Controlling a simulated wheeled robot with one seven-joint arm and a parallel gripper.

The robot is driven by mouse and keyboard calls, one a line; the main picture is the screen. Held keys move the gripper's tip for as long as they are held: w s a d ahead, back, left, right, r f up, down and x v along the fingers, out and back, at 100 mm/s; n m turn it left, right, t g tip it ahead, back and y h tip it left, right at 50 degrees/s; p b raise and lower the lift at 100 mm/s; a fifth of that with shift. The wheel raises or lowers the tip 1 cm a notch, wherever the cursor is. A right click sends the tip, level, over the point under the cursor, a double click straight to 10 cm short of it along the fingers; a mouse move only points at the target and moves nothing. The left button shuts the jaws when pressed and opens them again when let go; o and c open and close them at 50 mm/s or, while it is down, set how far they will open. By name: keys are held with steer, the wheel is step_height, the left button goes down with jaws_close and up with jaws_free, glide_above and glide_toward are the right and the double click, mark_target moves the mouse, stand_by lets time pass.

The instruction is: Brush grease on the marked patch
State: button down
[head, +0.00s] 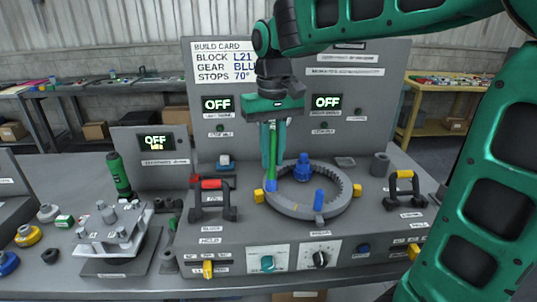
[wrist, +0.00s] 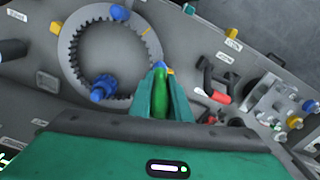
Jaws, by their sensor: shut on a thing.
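My gripper (head: 272,128) is shut on a green-handled brush (head: 272,150) that points down with a blue tip (head: 271,185). The brush also shows between the fingers in the wrist view (wrist: 160,103). Its tip is at the left edge of a grey toothed ring (head: 336,208); I cannot tell whether it touches. A blue gear (head: 302,170) stands inside the ring and a blue peg (head: 319,200) on its front rim. A thin yellow mark (wrist: 147,30) shows on the ring in the wrist view. I cannot make out a grease patch for certain.
Yellow blocks (head: 259,196) flank the ring. A red-and-black handle (head: 211,198) stands left and a yellow-topped black handle (head: 404,188) right. A panel with OFF displays (head: 217,104) rises behind. A grey fixture with pegs (head: 113,232) and a green bottle-like tool (head: 119,174) are further left.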

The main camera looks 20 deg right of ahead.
steer(key=shift+f, duration=0.9)
steer(key=shift+s, duration=0.15)
steer(key=shift+s+d, duration=1.4)
steer(key=shift+s, duration=1.55)
steer(key=shift+w+a+r, duration=0.1)
steer(key=shift+w+a, duration=0.35)
steer(key=shift+w, duration=0.6)
steer(key=shift+w+a+f, duration=0.1)
steer(key=shift+w+a, duration=0.4)
steer(key=shift+w, duration=0.5)
steer(key=shift+w+a+r, duration=0.1)
steer(key=shift+w+a, duration=0.35)
steer(key=shift+w, duration=0.6)
steer(key=shift+s+d, duration=1.4)
steer(key=shift+s, duration=1.7)
steer(key=shift+w+a, duration=0.45)
steer(key=shift+w, duration=0.6)
steer(key=shift+w+a, duration=0.5)
steer(key=shift+w, duration=0.5)
steer(key=shift+w+a, duration=0.45)
steer(key=shift+w, duration=0.6)
